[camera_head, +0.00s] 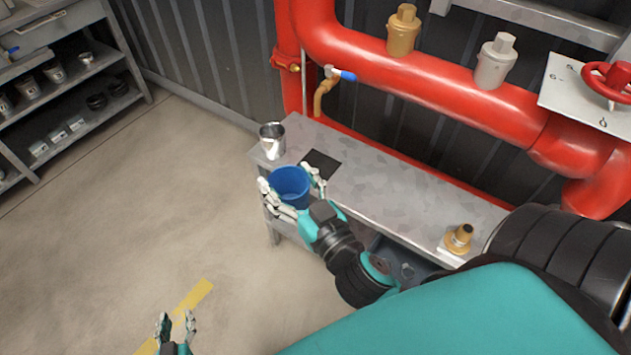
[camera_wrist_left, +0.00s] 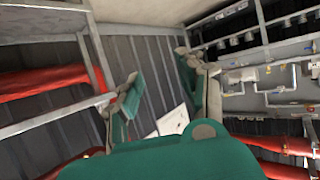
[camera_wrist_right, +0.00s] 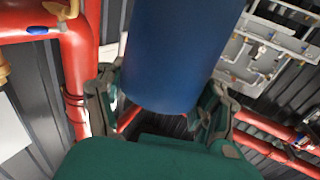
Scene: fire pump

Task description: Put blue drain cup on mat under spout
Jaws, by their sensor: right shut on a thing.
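The blue drain cup (camera_head: 290,187) is upright in my right gripper (camera_head: 294,192), whose fingers are shut around its sides. It is at the near left edge of the grey bench, in front of the black mat. In the right wrist view the cup (camera_wrist_right: 175,55) fills the space between the fingers. The black mat (camera_head: 321,164) lies flat and bare on the bench top. The brass spout (camera_head: 322,97) with a blue lever hangs from the red pipe behind the mat. My left gripper (camera_head: 177,325) is open and empty, low over the floor; its spread fingers also show in the left wrist view (camera_wrist_left: 160,95).
A metal cup (camera_head: 271,141) stands at the left end of the bench (camera_head: 400,196), beside the mat. A brass fitting (camera_head: 459,238) sits at the bench's right end. Red pipes (camera_head: 440,75) run behind. Shelves (camera_head: 70,105) stand far left, with clear floor between.

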